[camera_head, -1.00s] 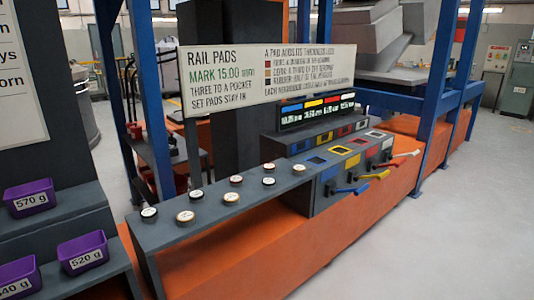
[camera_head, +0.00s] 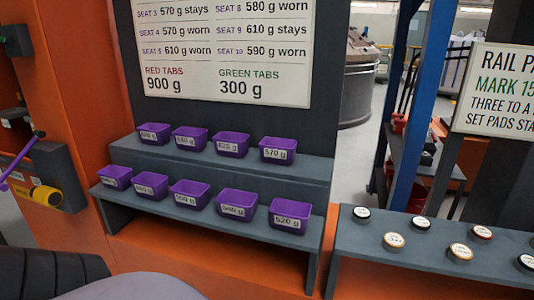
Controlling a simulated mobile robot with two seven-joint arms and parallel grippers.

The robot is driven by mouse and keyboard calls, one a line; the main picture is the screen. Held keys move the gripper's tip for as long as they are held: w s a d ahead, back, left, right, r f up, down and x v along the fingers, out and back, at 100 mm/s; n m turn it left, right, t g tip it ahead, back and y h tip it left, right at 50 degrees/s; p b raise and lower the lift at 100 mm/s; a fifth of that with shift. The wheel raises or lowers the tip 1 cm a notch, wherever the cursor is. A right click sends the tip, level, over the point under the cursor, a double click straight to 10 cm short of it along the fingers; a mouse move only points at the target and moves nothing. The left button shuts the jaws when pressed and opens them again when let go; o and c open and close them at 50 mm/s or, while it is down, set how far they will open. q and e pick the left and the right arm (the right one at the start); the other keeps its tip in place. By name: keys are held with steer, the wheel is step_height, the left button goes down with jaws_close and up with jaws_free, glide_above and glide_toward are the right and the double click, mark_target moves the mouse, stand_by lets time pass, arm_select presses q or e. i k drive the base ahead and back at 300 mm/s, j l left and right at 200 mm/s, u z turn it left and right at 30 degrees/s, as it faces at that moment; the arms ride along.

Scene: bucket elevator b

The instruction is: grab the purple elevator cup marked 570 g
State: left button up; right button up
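The purple cup marked 570 g (camera_head: 278,150) sits upright at the right end of the upper grey shelf step (camera_head: 318,168). Its white label faces me. Other purple cups stand left of it on the same step, the nearest being another labelled cup (camera_head: 231,144). A lower row of purple cups stands in front, with the 520 g cup (camera_head: 290,215) at its right end, below the 570 g cup. Neither of my grippers can be made out in the head view.
A sign board (camera_head: 225,45) with seat weights hangs behind the shelf. A right-hand grey ledge (camera_head: 380,243) holds several round pads. Blue posts (camera_head: 390,110) rise behind it. A yellow knob (camera_head: 46,196) and a purple lever stick out at the left. A dark rounded shape fills the bottom left.

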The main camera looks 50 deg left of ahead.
mark_target(276, 151)
steer(key=i+l+u, duration=0.3)
steer(key=l+u, duration=0.3)
steer(key=i+l+u, duration=0.15)
steer(key=l, duration=0.2)
steer(key=i+l+u, duration=0.1)
steer(key=l, duration=0.25)
